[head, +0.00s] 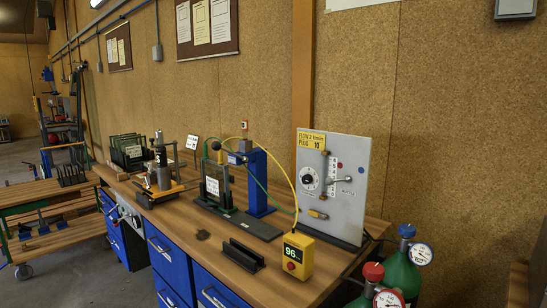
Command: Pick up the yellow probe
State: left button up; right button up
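A yellow handheld box (298,256) with a dark display reading 96 and a red button stands upright near the front edge of the bench, at its right end. A thin yellow line (284,170) arcs from the top of the blue column (259,182) down toward this box. A small yellow-orange piece (318,214) sits low on the grey panel. I see no separate piece that is clearly a probe; the yellow box is the most prominent yellow thing. Neither of my grippers shows in the head view.
The grey panel (349,177) with dial stands behind the box. A black slotted holder (243,255) lies left of it. A glass frame fixture (214,185) stands mid-bench. Gas cylinders (401,274) with gauges stand right of the wooden bench (184,225). Blue drawers (168,262) are below.

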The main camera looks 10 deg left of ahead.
aim_at(220, 152)
jog(key=i+j+z, duration=0.2)
jog(key=j+z, duration=0.15)
jog(key=j, duration=0.15)
jog(key=i+j+z, duration=0.1)
jog(key=j+z, duration=0.65)
jog(key=j, duration=0.3)
jog(key=i, duration=0.05)
